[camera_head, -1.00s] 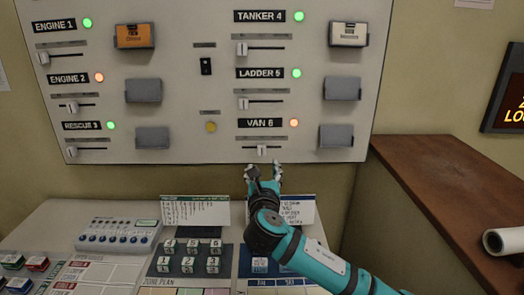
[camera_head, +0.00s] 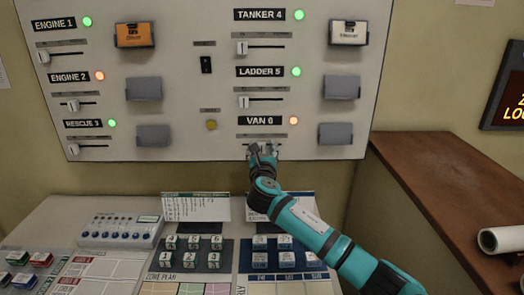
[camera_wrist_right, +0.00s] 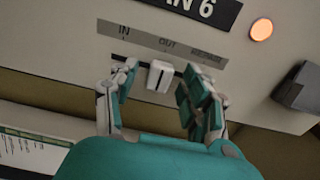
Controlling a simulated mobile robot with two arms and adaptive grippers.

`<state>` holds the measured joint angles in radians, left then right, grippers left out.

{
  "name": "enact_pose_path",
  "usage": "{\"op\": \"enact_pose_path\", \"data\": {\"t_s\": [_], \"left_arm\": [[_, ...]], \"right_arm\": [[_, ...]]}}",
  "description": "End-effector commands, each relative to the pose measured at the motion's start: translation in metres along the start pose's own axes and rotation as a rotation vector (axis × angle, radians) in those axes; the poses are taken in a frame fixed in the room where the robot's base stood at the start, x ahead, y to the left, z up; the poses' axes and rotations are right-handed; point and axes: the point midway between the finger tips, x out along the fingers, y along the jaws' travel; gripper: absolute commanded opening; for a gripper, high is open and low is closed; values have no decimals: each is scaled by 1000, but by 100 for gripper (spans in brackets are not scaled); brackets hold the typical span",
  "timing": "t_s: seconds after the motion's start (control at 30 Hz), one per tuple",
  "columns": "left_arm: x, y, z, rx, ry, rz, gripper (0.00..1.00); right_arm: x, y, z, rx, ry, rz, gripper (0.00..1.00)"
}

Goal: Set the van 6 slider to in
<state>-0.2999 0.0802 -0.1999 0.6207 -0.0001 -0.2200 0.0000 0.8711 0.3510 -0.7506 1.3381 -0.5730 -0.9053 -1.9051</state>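The van 6 slider has a white knob (camera_wrist_right: 160,76) that stands at the middle of its track, below the OUT mark. The scale strip (camera_wrist_right: 163,43) above it reads IN at the left, OUT in the middle and a third mark at the right. The VAN 6 label (camera_head: 263,121) is on the lower part of the board, with an orange lamp (camera_head: 294,121) beside it. My right gripper (camera_head: 264,150) is at the slider. In the right wrist view its open fingers (camera_wrist_right: 158,92) stand on either side of the knob, with a gap on both sides. My left gripper is not in view.
Other sliders, labels and lamps fill the board (camera_head: 190,100). A grey block (camera_head: 336,134) is right of the van 6 lamp. Below are a desk with numbered blocks (camera_head: 192,252) and a button box (camera_head: 120,231). A brown ledge (camera_head: 440,190) is at the right.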

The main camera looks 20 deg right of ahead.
Motion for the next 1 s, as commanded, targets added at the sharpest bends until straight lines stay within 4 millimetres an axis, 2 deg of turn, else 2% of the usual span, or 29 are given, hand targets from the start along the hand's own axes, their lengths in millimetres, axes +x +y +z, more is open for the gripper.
{"op": "enact_pose_path", "data": {"t_s": [0.03,0.33,0.67,0.9,1.0], "left_arm": [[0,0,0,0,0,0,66],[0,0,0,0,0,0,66],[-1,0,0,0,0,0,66],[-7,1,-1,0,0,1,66],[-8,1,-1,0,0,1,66]], "right_arm": [[0,0,0,0,0,0,40],[0,0,0,0,0,0,1],[0,2,0,0,1,0,0],[0,43,1,1,1,2,0],[0,53,1,2,0,2,0]]}}
